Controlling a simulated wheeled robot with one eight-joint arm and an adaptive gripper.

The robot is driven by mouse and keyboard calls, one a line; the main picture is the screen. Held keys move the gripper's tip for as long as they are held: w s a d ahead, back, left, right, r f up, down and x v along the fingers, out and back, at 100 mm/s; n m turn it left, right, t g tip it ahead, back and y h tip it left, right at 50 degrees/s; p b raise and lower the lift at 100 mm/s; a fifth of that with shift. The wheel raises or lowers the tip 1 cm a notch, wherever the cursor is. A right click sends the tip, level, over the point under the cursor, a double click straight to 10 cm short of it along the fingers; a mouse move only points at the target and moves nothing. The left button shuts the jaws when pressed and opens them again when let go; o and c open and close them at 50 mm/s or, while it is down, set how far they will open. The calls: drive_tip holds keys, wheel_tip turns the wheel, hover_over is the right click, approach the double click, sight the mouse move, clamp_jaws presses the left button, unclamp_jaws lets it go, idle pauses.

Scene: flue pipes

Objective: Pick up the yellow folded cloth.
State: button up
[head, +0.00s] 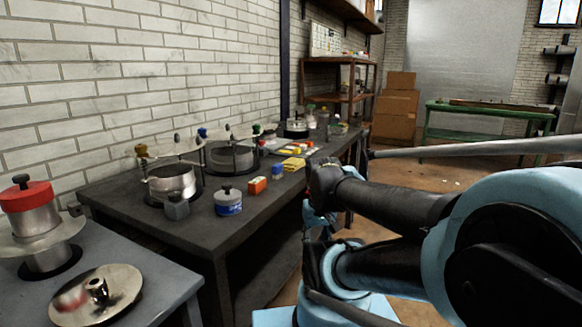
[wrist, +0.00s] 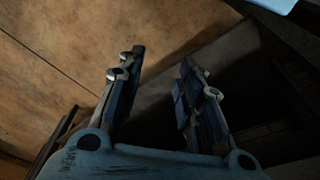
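The yellow folded cloth (head: 293,163) lies flat on the dark workbench (head: 115,195) in the head view, towards its right front edge, beyond a small blue object (head: 277,170). My gripper (wrist: 162,62) shows in the wrist view with its two dark fingers apart and nothing between them. Below the fingers I see brown floor and a dark shadowed area. The cloth is not in the wrist view. In the head view my arm is to the right of the bench, and I cannot make out the fingers there.
An orange box (head: 257,185) and a blue-and-white tin (head: 228,201) stand left of the cloth. Metal canisters (head: 171,182) line the bench's back. A nearer grey table (head: 160,280) holds a red-topped canister (head: 32,208). A green table (head: 480,112) and cardboard boxes (head: 396,105) stand farther off.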

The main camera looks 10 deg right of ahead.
drive_tip(key=o, duration=0.8)
drive_tip(key=shift+s+r, duration=0.25)
drive_tip(key=shift+r, duration=0.25)
drive_tip(key=o, duration=0.8)
drive_tip(key=w+r+m, duration=0.1)
drive_tip(key=w+r, duration=0.1)
drive_tip(key=shift+w+r+m, duration=0.1)
drive_tip(key=shift+r+m, duration=0.3)
drive_tip(key=w+r+m+y, duration=0.2)
drive_tip(key=w+r+m, duration=0.8)
drive_tip(key=w+r, duration=0.35)
drive_tip(key=w+d+r+m+y, duration=0.1)
drive_tip(key=w+d+r+m, duration=0.15)
drive_tip(key=w+m, duration=0.4)
drive_tip(key=w+d+r+m, duration=0.1)
drive_tip(key=w+r+m, duration=0.25)
drive_tip(key=w, duration=0.65)
drive_tip(key=w+d+r+m+y, duration=0.15)
drive_tip(key=w+r+m, duration=0.25)
drive_tip(key=w, duration=0.4)
hover_over(293, 161)
drive_tip(key=s+d, duration=0.2)
drive_tip(key=shift+h, duration=0.45)
wheel_tip(293, 161, down, 10)
drive_tip(key=shift+a+r, duration=0.1)
drive_tip(key=shift+a, duration=0.05)
drive_tip(key=shift+t, duration=0.3)
drive_tip(key=shift+x, duration=2.95)
